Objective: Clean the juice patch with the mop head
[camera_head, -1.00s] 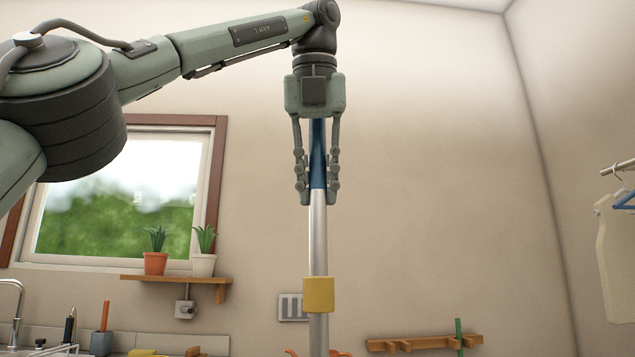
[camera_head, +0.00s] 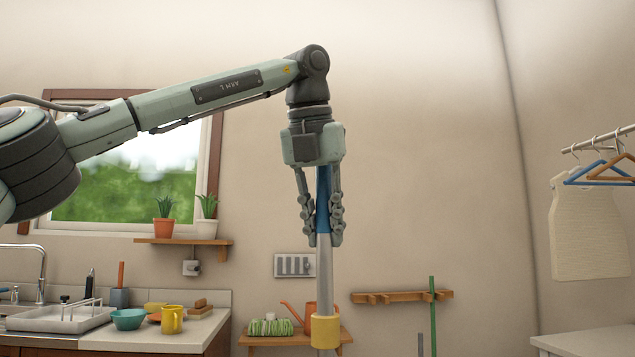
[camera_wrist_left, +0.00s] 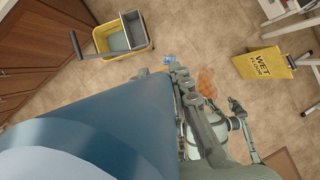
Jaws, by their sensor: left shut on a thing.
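My left gripper (camera_head: 324,241) points down and is shut around the blue top grip of the mop handle (camera_head: 325,272). The handle hangs nearly upright, with a silver shaft and a yellow collar; its lower end is below the head view. In the left wrist view the blue grip (camera_wrist_left: 95,125) fills the lower left. Past its far end a small pale-blue piece, seemingly the mop head (camera_wrist_left: 168,60), shows near the floor, mostly hidden. The orange juice patch (camera_wrist_left: 206,80) lies on the tiled floor right of it, apart in the picture. My right gripper is not clearly seen.
A yellow mop bucket (camera_wrist_left: 125,38) stands at the upper left beside brown cabinets (camera_wrist_left: 35,50). A yellow wet-floor sign (camera_wrist_left: 262,64) stands to the right. In the head view a counter (camera_head: 150,338) is at left and a low wooden shelf (camera_head: 255,339) behind the handle.

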